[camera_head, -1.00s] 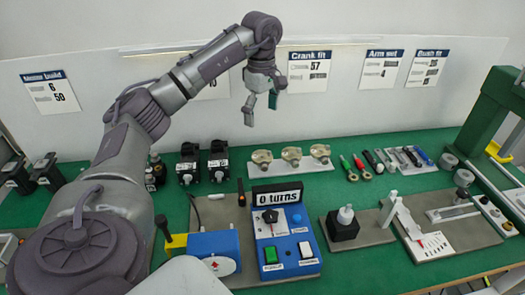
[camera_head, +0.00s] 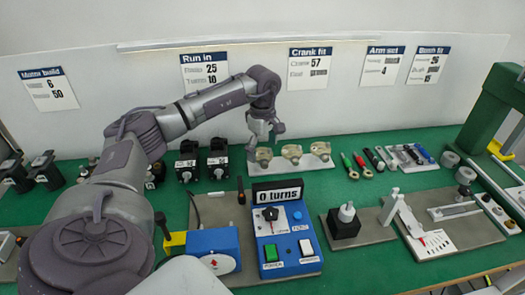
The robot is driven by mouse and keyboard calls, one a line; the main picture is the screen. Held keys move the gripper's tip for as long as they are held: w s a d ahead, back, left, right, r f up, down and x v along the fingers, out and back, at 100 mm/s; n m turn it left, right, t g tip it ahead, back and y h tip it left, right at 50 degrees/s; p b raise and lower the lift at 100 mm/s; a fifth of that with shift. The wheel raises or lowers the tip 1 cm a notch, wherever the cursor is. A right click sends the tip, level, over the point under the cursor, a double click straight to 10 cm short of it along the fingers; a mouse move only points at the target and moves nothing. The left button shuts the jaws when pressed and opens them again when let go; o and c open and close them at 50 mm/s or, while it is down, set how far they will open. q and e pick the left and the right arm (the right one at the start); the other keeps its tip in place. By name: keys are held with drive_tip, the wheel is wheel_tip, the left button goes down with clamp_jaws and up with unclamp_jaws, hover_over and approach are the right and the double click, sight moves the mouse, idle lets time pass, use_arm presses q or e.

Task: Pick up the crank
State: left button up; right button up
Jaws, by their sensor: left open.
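Three beige crank pieces lie in a row on a white tray (camera_head: 305,164) at the back middle of the green bench: a left one (camera_head: 264,157), a middle one (camera_head: 291,152) and a right one (camera_head: 320,149). My left gripper (camera_head: 265,150) points down over the left crank, its fingers open on either side of it. The fingers partly cover that crank, and I cannot tell whether they touch it. My right gripper is not in view.
Dark motors (camera_head: 218,160) stand left of the tray. Coloured tools (camera_head: 362,165) lie to its right. In front is a blue control box (camera_head: 287,240) with a "0 turns" display. A green press frame (camera_head: 488,110) stands at the right.

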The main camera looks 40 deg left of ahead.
use_arm(q)
drive_tip(key=shift+f, duration=0.65)
drive_tip(key=c, duration=1.2)
drive_tip(key=shift+c, duration=0.6)
drive_tip(key=shift+r, duration=0.15)
